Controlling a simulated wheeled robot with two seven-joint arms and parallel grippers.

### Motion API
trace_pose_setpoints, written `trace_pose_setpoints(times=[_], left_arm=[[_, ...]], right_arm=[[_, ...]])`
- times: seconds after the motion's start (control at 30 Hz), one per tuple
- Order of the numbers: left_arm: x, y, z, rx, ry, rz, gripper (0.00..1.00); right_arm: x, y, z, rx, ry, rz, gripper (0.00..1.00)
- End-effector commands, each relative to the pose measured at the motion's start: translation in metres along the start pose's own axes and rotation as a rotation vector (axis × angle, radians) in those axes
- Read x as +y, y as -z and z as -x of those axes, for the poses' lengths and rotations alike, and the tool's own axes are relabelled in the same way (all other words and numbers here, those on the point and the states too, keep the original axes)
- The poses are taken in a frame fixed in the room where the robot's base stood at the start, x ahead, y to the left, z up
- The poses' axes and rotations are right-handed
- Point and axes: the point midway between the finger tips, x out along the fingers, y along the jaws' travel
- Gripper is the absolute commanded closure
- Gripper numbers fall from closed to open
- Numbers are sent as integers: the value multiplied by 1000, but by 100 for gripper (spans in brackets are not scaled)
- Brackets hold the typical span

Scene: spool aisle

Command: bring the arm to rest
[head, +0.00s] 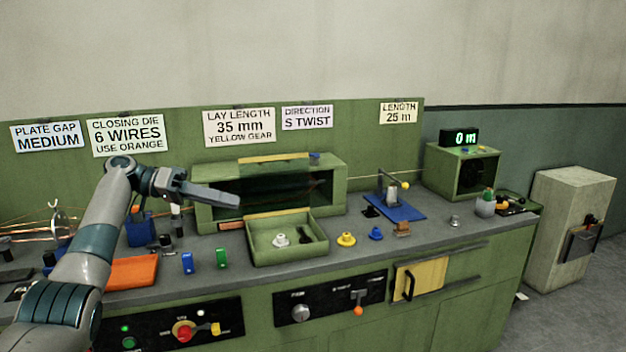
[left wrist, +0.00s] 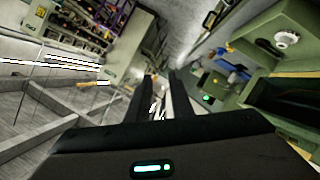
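My left arm (head: 97,235) comes in from the left and is raised over the bench. My left gripper (head: 222,194) hangs in the air in front of the green housing, above the bench top, and points right. In the left wrist view its two dark fingers (left wrist: 160,76) stand apart with a gap between them and nothing held. My right arm and gripper are not in view.
The green tray (head: 287,261) holds a white gear (head: 280,240). Yellow (head: 346,239) and blue (head: 376,233) gears stand right of it.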

Motion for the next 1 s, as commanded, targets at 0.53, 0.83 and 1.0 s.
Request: trace_pose_setpoints(times=[0.53, 0.83, 1.0], left_arm=[[-69, -56, -37, -1, 117, 124, 80], [-155, -151, -82, -12, 289, 268, 80], [-206, -229, -108, -25, 418, 349, 80]], right_arm=[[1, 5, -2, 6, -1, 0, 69], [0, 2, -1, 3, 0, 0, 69], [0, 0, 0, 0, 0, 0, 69]])
